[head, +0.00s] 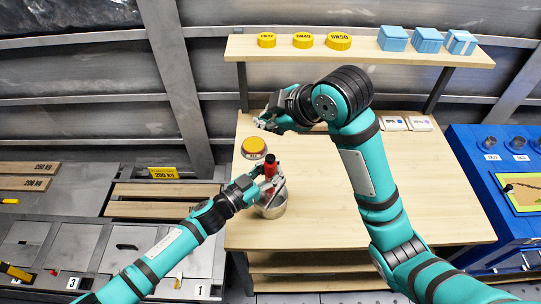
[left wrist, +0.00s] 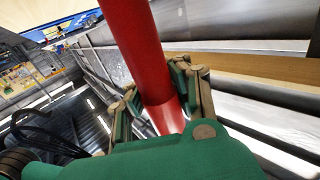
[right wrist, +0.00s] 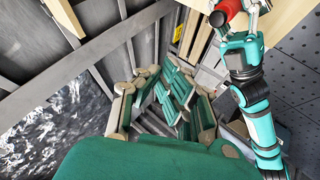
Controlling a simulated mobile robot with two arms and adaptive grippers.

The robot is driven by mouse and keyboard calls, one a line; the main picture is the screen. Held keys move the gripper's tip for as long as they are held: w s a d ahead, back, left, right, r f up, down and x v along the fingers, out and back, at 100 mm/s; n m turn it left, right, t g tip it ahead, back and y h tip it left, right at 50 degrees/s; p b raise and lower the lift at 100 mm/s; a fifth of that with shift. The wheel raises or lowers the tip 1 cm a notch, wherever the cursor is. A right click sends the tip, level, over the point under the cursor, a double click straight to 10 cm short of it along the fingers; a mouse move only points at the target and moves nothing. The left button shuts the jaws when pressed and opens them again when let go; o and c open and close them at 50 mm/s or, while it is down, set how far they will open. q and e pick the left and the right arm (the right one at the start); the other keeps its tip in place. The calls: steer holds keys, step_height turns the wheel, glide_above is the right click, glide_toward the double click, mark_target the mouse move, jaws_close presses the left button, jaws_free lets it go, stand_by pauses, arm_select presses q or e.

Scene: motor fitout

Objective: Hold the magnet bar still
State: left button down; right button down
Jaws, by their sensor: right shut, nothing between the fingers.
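The magnet bar shows as a red rod (head: 270,165) standing roughly upright above the worktable. My left gripper (head: 268,184) is closed around it, with the red top sticking out above the fingers. In the left wrist view the red bar (left wrist: 150,55) runs between the two fingers. A round metal bowl (head: 272,209) is just below the left gripper; whether the bar's lower end reaches into it is hidden. My right gripper (head: 262,123) is shut and empty, above the table's left back part. The red bar's end (right wrist: 229,10) also shows at the top of the right wrist view.
A yellow-topped round object (head: 254,147) stands behind the bar. A shelf (head: 290,48) above the table carries yellow caps (head: 303,40) and blue boxes (head: 427,40). A blue cabinet (head: 480,205) is at the right. The table (head: 440,190) is clear on its right side.

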mark_target(269, 159)
steer(key=shift+f, duration=4.4)
steer(key=shift+f, duration=0.45)
steer(key=shift+f, duration=0.85)
steer(key=shift+r, duration=1.25)
steer(key=shift+r, duration=2.55)
